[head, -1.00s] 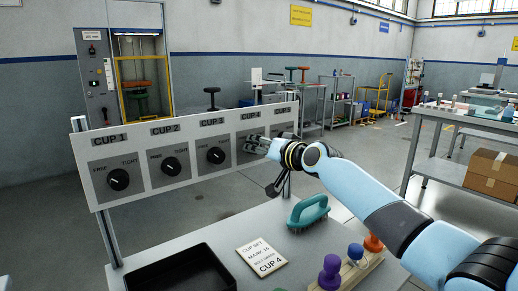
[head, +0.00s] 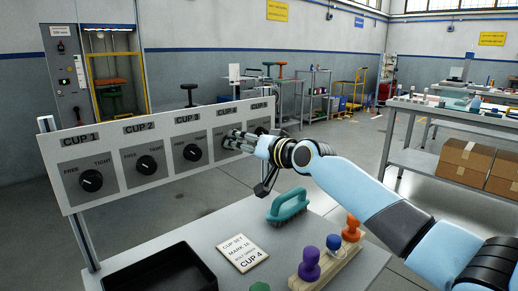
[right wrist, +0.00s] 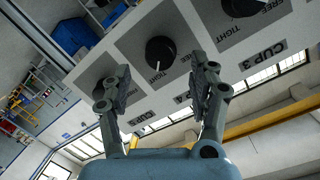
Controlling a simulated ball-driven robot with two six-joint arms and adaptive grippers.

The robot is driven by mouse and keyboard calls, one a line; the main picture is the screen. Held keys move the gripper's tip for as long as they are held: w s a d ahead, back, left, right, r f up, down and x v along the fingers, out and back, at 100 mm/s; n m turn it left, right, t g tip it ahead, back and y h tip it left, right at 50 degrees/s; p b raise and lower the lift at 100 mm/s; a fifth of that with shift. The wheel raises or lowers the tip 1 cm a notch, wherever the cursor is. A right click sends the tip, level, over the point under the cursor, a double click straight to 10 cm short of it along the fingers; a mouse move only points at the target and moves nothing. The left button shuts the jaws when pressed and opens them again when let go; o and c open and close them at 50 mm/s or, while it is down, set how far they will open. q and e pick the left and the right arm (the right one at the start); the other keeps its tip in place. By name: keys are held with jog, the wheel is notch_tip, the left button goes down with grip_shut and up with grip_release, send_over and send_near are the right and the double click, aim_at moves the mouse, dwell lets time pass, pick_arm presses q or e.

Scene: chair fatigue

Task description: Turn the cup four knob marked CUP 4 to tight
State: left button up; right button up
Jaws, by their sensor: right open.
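A white panel (head: 75,196) carries a row of black knobs, each on a grey plate printed FREE at left and TIGHT at right. My right gripper (head: 232,141) is in front of the CUP 4 plate and hides most of its knob in the head view. In the right wrist view the CUP 4 knob (right wrist: 160,50) sits between the open fingers of that gripper (right wrist: 160,72). Its white pointer faces down in the picture, near the word TIGHT. I cannot tell whether the fingers touch it. My left gripper is out of view.
Below the panel, the table holds a black tray (head: 112,287), a card (head: 242,247) reading CUP SET and CUP 4, a teal brush (head: 288,205) and a wooden stand with coloured pegs (head: 310,264). The CUP 3 knob (head: 192,152) and CUP 5 knob flank the gripper.

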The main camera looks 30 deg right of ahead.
jog(key=v, duration=0.8)
jog(key=shift+s, duration=0.2)
